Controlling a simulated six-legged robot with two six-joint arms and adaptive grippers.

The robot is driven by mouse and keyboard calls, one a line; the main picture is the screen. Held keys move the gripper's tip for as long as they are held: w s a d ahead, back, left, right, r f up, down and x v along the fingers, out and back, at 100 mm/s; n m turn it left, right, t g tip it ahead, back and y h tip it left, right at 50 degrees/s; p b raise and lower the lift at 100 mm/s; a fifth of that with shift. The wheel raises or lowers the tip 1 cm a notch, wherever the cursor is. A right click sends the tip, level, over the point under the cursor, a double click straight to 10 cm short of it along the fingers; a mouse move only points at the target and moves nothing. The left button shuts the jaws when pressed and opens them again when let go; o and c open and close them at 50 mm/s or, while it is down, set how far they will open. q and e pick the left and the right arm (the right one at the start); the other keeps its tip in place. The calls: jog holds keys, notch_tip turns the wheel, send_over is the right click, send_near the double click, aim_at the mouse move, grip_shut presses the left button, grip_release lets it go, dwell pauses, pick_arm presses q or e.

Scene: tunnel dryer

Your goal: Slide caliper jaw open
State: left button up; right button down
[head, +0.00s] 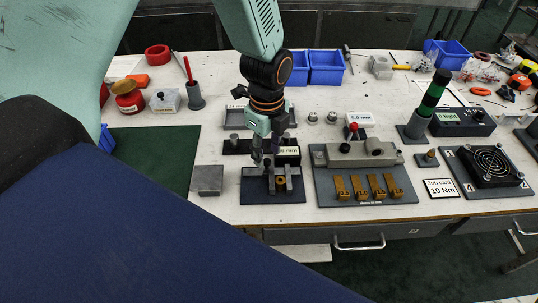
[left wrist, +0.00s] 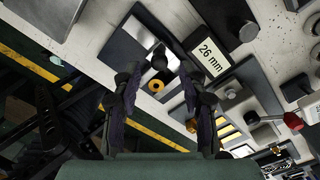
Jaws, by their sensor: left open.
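The caliper fixture (head: 290,196) is a dark plate with grey upright jaws and a brass ring (head: 281,183) between them. It stands near the front edge of the bench, below my left gripper (head: 266,158). In the left wrist view, the brass ring (left wrist: 156,86) shows between the two spread fingers of my left gripper (left wrist: 160,73). The fingers are open with nothing between their tips; I cannot tell whether they touch the jaw. They hide part of the fixture's back. A label reading 26 mm (left wrist: 208,56) is beside it. My right gripper is not in view.
A grey block (head: 207,179) lies left of the fixture. To the right is a plate with several brass pieces (head: 361,187) and a grey vise-like body (head: 350,154). Blue bins (head: 326,66) stand behind. A black fan unit (head: 489,166) is at far right.

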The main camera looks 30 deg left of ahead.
aim_at(268, 175)
pick_arm(q)
jog(key=shift+f, duration=0.7)
jog(key=shift+s+a+f, duration=0.1)
jog(key=shift+s+f, duration=0.1)
jog(key=shift+f, duration=0.2)
jog(key=shift+w, duration=0.1)
jog(key=shift+w, duration=0.1)
jog(key=shift+c, duration=0.7)
grip_shut()
